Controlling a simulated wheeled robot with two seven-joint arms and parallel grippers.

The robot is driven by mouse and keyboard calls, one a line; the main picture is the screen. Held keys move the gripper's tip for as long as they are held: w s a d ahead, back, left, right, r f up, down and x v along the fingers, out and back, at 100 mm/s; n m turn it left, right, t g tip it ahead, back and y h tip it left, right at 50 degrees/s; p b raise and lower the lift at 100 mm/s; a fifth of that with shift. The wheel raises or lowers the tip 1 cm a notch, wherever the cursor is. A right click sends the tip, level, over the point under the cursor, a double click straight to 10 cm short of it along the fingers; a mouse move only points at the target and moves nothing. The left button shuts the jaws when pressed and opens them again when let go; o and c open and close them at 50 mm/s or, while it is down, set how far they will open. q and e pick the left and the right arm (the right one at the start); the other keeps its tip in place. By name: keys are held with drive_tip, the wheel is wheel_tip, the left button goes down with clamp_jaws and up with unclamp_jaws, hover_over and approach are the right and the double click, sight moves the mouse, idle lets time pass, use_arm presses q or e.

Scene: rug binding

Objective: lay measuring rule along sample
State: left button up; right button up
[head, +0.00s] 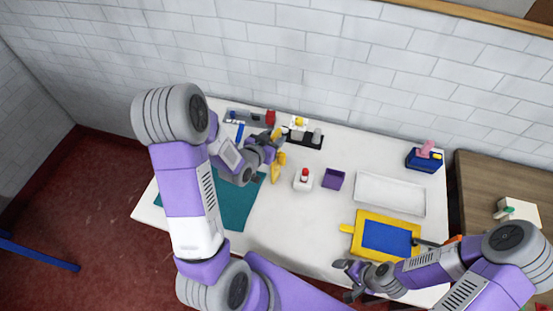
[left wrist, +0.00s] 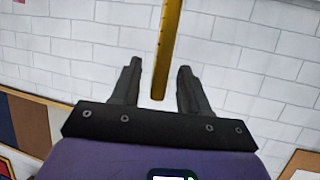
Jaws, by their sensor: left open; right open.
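My left gripper (head: 276,143) is open above the back left of the white table. In the left wrist view, a long yellow measuring rule (left wrist: 168,45) runs down from the top edge and ends between the open fingers (left wrist: 157,88), with a gap on either side. In the head view, yellow parts (head: 277,174) show beside this gripper; I cannot tell whether they are the rule. A blue rectangular piece (head: 386,236), perhaps the sample, lies on a yellow frame (head: 360,246) at front right. My right gripper (head: 350,278) is open and empty near the front edge.
A teal mat (head: 236,209) lies at left, partly hidden by my left arm. A red-topped white bottle (head: 303,181), a purple box (head: 333,179) and a white tray (head: 391,195) stand mid-table.

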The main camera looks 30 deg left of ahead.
sight(279, 134)
use_arm(q)
drive_tip(key=shift+x, duration=1.6)
drive_tip(key=shift+d, duration=0.1)
drive_tip(key=shift+c, duration=0.3)
clamp_jaws()
drive_tip(key=shift+r, duration=0.1)
